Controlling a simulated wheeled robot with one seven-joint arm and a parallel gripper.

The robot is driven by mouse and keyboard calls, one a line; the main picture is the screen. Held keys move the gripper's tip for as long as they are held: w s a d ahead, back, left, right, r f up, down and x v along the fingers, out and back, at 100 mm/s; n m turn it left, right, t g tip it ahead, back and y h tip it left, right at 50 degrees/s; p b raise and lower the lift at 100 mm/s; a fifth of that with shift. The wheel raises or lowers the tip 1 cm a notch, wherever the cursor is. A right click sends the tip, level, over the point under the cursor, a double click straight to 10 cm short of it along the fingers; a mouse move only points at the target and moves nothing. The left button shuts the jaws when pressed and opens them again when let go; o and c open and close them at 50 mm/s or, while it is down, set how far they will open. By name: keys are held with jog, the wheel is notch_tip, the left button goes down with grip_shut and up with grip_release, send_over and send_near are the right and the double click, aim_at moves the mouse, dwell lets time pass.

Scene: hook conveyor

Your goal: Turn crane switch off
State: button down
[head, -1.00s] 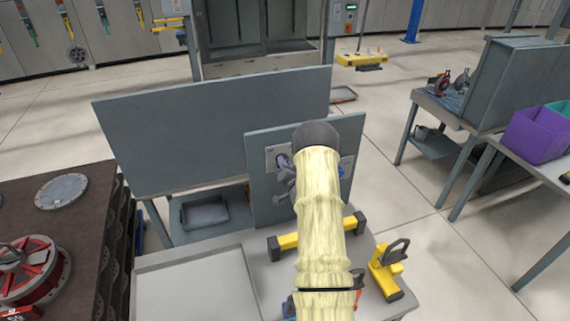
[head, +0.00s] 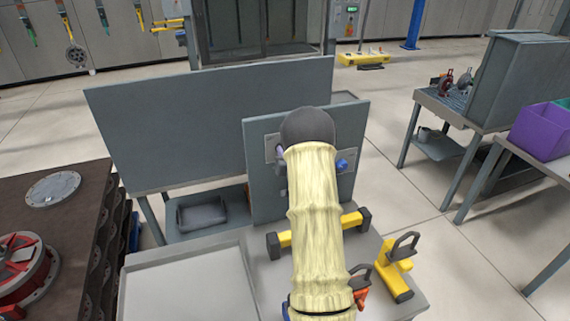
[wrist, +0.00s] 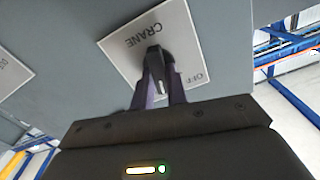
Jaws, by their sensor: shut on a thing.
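The crane switch (wrist: 154,58) is a dark knob on a white plate (wrist: 125,45) marked CRANE, with OFF printed near one corner, in the wrist view. The lettering appears upside down there. My gripper (wrist: 160,84) has its purple fingers shut on the knob. The knob's full pointing direction is partly hidden by the fingers. In the head view the plate sits on the grey upright panel (head: 259,190), and my arm covers the switch and most of my gripper.
A blue knob (head: 342,164) shows on the panel right of my arm. A yellow bar (head: 318,231) with black ends and a yellow clamp-like tool (head: 391,268) stand on the bench below. A second white plate (wrist: 12,75) shows at the wrist view's left edge.

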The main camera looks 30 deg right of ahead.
jog(key=shift+a+f+n+b, duration=0.1)
jog(key=shift+n+b, duration=2.6)
jog(key=shift+b, duration=1.4)
jog(key=shift+a+f+n+b, duration=0.1)
jog(key=shift+n+b, duration=2.6)
jog(key=shift+b, duration=1.35)
jog(key=shift+r, duration=0.1)
jog(key=c, duration=1.4)
grip_release()
